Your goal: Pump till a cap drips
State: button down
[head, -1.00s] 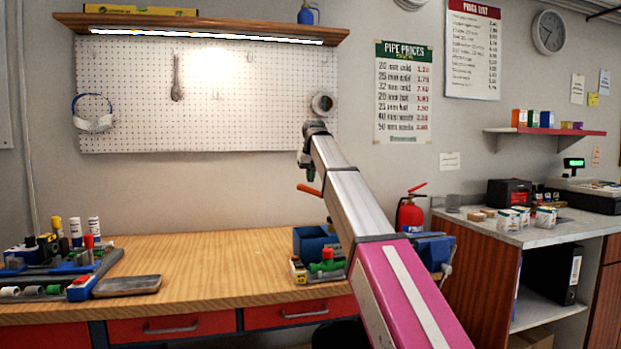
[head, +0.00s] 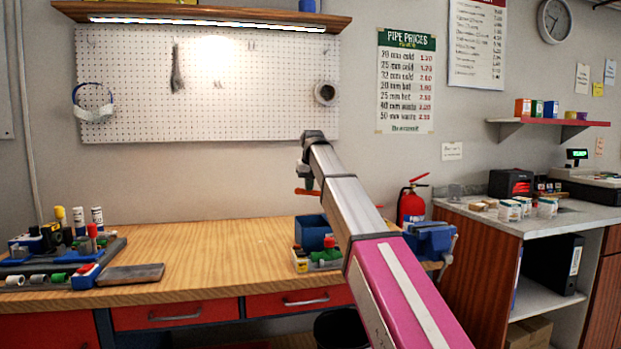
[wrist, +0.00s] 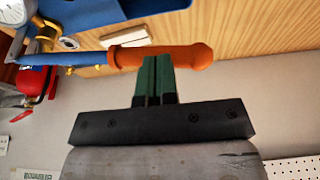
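An orange lever grip (wrist: 185,56) on a blue lever bar (wrist: 60,53) crosses the wrist view; the grip also shows in the head view (head: 306,191). My gripper (wrist: 155,60) has its green fingers close together, overlapping the grip; they look shut against it, not around it. The blue pump tank (head: 311,231) stands on the bench below, also at the top of the wrist view (wrist: 110,12). A gauge (wrist: 14,14) shows partly at the corner. A small green and red fitting assembly (head: 325,256) sits by the tank. I cannot make out any drip.
The wooden bench (head: 210,260) is clear in the middle. At its left stand a tray of fittings (head: 60,260) and a dark flat block (head: 130,275). A blue vise (head: 430,240) is right of the pump, with a red extinguisher (head: 411,206) behind.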

notch_tip(320, 180, down, 6)
notch_tip(320, 180, up, 13)
jog(key=d, duration=0.1)
jog(key=shift+w, duration=0.15)
dwell(0.6)
notch_tip(320, 180, down, 13)
jog(key=a, duration=0.2)
notch_tip(320, 180, up, 13)
jog(key=d, duration=0.2)
dwell(0.8)
jog(key=shift+r, duration=0.1)
notch_tip(320, 180, up, 5)
dwell(0.5)
